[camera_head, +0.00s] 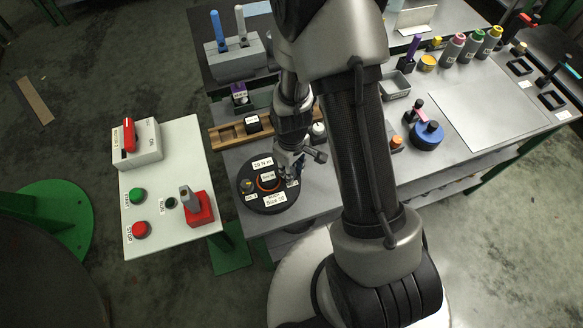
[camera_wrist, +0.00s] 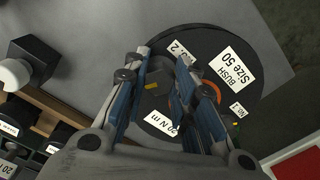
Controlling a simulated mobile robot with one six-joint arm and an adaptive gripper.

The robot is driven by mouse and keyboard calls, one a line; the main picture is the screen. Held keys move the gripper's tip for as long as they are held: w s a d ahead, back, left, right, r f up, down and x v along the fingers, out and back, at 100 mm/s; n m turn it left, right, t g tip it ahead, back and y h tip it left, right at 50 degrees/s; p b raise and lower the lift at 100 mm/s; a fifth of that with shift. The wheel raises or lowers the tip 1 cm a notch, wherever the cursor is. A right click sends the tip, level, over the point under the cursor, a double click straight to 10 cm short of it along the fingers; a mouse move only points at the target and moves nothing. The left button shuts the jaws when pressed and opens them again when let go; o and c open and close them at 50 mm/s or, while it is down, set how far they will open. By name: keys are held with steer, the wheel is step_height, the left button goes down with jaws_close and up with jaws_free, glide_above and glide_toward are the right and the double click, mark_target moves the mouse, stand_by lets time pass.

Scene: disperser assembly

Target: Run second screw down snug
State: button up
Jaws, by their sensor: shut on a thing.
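The round black fixture disc (camera_head: 276,205) lies near the left front edge of the grey table, with white labels and an orange ring (camera_head: 268,183) at its middle. A brass-coloured screw (camera_head: 247,184) stands at its left side by one small label. My gripper (camera_head: 290,172) points down over the disc's right side, near the No. 2 label (camera_wrist: 181,52). In the wrist view, my gripper (camera_wrist: 165,70) has its blue-padded fingers closed around a small dark piece, taken as the second screw. The fingers mostly hide it, and its seating cannot be seen.
A wooden rack (camera_head: 230,134) stands just behind the disc. A white panel (camera_head: 160,215) with buttons and a red-handled switch stands to the left. A blue round part (camera_head: 427,137), a grey tray (camera_head: 396,92) and several bottles are on the right.

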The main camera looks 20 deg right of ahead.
steer(key=m, duration=0.4)
steer(key=shift+a+m+b, duration=0.15)
steer(key=shift+m+b, duration=0.15)
steer(key=m, duration=0.4)
steer(key=shift+a, duration=0.1)
steer(key=shift+m, duration=0.3)
steer(key=o, duration=1.1)
steer(key=shift+c, duration=0.2)
steer(key=shift+r, duration=4.05)
